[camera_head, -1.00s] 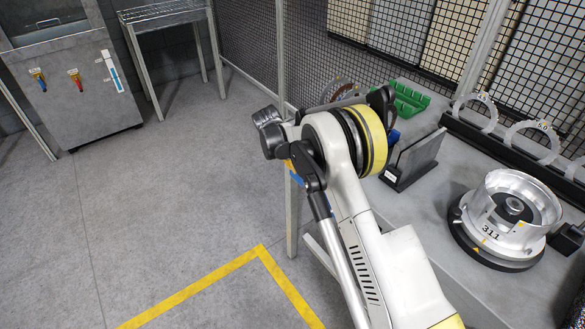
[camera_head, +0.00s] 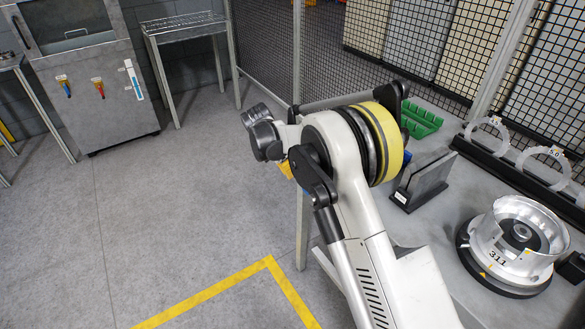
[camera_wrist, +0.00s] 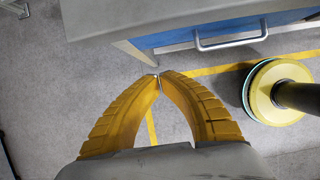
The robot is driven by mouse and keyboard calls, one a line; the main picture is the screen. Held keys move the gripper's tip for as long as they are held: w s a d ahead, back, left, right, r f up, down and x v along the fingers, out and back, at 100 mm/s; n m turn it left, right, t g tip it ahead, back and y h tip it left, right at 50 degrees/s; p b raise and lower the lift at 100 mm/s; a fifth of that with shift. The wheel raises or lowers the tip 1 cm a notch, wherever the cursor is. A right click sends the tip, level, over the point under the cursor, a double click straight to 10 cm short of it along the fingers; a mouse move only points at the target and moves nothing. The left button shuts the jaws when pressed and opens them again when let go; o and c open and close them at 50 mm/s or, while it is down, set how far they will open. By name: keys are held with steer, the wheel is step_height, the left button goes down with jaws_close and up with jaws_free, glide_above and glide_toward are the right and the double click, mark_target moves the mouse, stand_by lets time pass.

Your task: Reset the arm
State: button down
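My arm (camera_head: 345,180) is folded in the middle of the head view, in front of the workbench's near left end. My gripper (camera_wrist: 158,76) shows in the wrist view with two yellow fingers whose tips meet. Nothing is visible between them. The tips point toward the grey floor and the foot of a bench with a blue front. In the head view my gripper is mostly or wholly hidden behind my arm.
The workbench (camera_head: 445,232) at right carries a metal housing marked 311 (camera_head: 515,240), a dark upright holder (camera_head: 425,182), a green bin (camera_head: 421,120) and ring parts (camera_head: 543,165). A blue front with a handle (camera_wrist: 232,42) is near my gripper. Floor at left is clear.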

steer(key=s+d+r+m+t+y, duration=0.1)
steer(key=s+d+r+m, duration=0.6)
steer(key=r, duration=0.4)
steer(key=s+d+r+m+t+y, duration=0.1)
steer(key=s+d+r+m+y, duration=0.1)
steer(key=s+d+r+m, duration=0.55)
steer(key=s+d+m+t, duration=0.2)
steer(key=s+m, duration=0.7)
steer(key=s, duration=1.3)
steer(key=shift+s+d+r+m+t+y, duration=0.35)
steer(key=shift+s+d+r+t+y, duration=0.05)
steer(key=shift+d, duration=0.25)
